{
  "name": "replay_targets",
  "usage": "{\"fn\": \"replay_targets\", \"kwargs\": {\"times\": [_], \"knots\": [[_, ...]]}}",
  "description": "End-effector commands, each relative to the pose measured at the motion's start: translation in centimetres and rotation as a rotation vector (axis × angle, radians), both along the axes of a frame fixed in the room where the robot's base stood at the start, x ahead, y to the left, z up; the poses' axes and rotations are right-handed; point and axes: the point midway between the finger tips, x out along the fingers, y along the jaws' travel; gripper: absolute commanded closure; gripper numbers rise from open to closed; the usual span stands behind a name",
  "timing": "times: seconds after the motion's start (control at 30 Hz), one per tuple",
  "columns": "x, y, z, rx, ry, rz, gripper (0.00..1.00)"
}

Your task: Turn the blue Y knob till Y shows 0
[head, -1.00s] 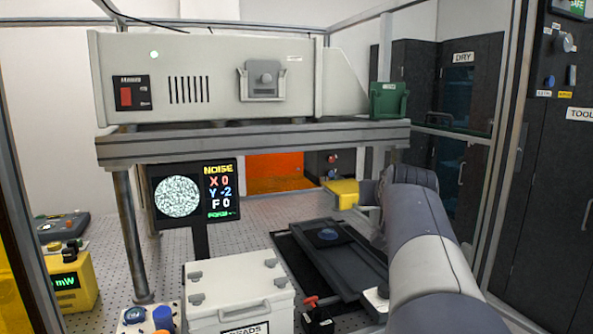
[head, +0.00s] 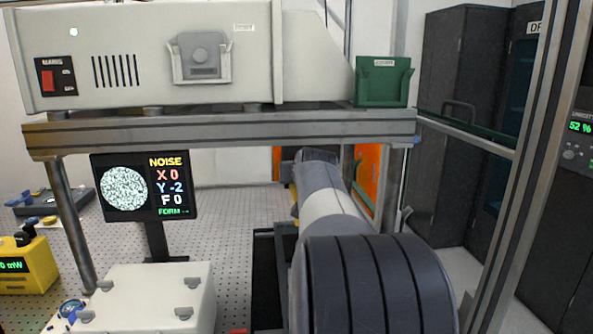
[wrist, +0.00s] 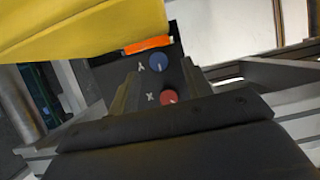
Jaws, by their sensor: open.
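In the wrist view the blue Y knob (wrist: 158,63) sits on a dark panel (wrist: 108,72), with a pale "Y" beside it. The red X knob (wrist: 168,97) is below it, partly cut off by my gripper's body. My gripper (wrist: 159,70) is open, its fingers pointing toward the panel on either side of the knobs. The blue knob appears between the fingers, but I cannot tell how far off it is. In the head view the screen (head: 145,187) reads NOISE, X 0, Y -2, F 0. My arm hides the knobs there.
A large yellow part (wrist: 70,25) fills the wrist view's upper left, close to my gripper. An orange strip (wrist: 148,45) lies above the blue knob. A grey beam (head: 230,128) spans above my arm, and a white case (head: 150,290) stands left of it.

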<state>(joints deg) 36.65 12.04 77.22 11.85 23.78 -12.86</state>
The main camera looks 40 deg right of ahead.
Motion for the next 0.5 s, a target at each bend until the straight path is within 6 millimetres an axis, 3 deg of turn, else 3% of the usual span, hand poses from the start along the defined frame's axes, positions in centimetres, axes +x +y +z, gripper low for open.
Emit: {"fn": "replay_targets", "kwargs": {"times": [0.2,0.5], "knots": [[1.9,-1.2,-0.9,0.001,0.001,0.0,0.53],[2.5,-1.5,-1.2,-0.001,-0.001,0.0,0.53]]}}
